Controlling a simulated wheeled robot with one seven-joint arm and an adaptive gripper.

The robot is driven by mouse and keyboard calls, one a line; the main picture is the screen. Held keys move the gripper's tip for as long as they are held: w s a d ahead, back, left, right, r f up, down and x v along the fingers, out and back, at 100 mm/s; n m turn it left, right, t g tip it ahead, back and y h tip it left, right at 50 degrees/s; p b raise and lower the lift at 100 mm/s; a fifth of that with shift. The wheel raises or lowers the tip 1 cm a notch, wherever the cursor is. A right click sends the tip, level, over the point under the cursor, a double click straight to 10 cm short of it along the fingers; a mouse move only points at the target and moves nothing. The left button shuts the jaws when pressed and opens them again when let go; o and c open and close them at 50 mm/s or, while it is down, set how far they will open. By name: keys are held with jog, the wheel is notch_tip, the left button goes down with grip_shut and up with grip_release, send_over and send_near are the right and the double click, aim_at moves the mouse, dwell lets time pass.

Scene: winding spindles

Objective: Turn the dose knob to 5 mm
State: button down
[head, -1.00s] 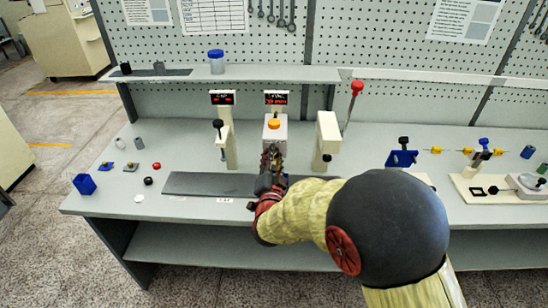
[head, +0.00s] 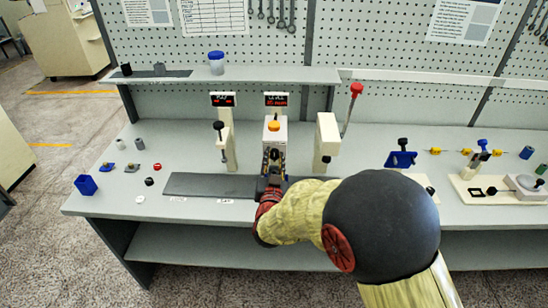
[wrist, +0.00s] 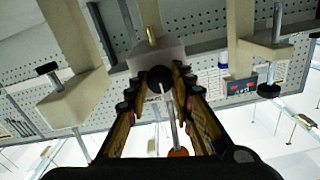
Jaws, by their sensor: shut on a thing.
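The dose knob (wrist: 160,79) is a round black knob with a white pointer line, on the face of a pale dispenser block (wrist: 158,54). In the head view the white dispenser (head: 274,134) stands at the middle of the bench, with an orange top (head: 274,125). My gripper (head: 273,163) is in front of it; in the wrist view its two fingers (wrist: 160,85) are shut on the knob from both sides. The display (head: 276,99) above the dispenser has red text, too small to read surely. The fingers partly hide the knob.
A cream press (head: 228,145) stands left of the dispenser and a cream post (head: 327,142) close on its right. A dark mat (head: 205,184) lies at front left. A red-topped lever (head: 356,89) rises behind right. Small loose parts lie far left.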

jog(key=n+p, duration=0.1)
jog(key=n, duration=0.4)
jog(key=shift+n+p, duration=0.3)
jog(key=shift+p, duration=0.1)
dwell(0.3)
jog(key=c, duration=1.5)
grip_release()
jog(key=shift+c, duration=0.2)
jog(key=s, duration=1.2)
jog(key=shift+a, duration=0.2)
